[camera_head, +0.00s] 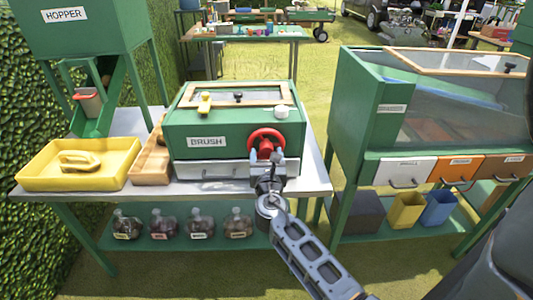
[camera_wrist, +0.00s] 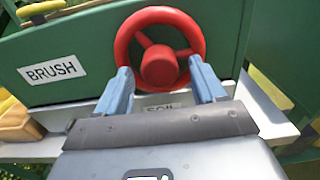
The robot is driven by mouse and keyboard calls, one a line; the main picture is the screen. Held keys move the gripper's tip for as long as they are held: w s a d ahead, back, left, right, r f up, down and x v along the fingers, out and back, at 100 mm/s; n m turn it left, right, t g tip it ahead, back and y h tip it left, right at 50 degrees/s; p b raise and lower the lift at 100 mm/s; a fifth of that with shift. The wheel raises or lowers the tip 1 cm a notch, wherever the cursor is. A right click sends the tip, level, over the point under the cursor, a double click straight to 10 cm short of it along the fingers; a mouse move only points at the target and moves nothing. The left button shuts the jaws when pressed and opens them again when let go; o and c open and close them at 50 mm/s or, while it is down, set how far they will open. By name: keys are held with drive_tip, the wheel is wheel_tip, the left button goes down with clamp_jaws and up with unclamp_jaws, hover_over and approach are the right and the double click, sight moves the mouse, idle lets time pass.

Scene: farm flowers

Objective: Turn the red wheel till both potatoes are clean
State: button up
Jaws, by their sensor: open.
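The red wheel (camera_head: 266,142) is on the right of the front face of the green brush box (camera_head: 222,125), which has a white BRUSH label. In the wrist view the wheel (camera_wrist: 160,58) has spokes and a round hub. My gripper (camera_wrist: 164,82) is open, with its blue fingers spread to either side of the wheel's lower part and hub. I cannot tell whether the fingers touch the wheel. In the head view my gripper (camera_head: 266,160) is just below the wheel. No potatoes can be made out; the inside of the box is hidden.
A yellow tray (camera_head: 48,175) with a yellow object and a wooden tray (camera_head: 152,160) stand left of the box. A drawer (camera_head: 222,171) is below it. Several jars (camera_head: 163,224) sit on the lower shelf. A green cabinet with drawers (camera_head: 404,169) stands at right.

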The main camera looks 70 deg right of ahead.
drive_tip(key=shift+w+d, duration=0.15)
drive_tip(key=shift+d, duration=0.2)
drive_tip(key=shift+c, duration=0.5)
drive_tip(key=c, duration=1)
drive_tip(key=shift+o, duration=0.2)
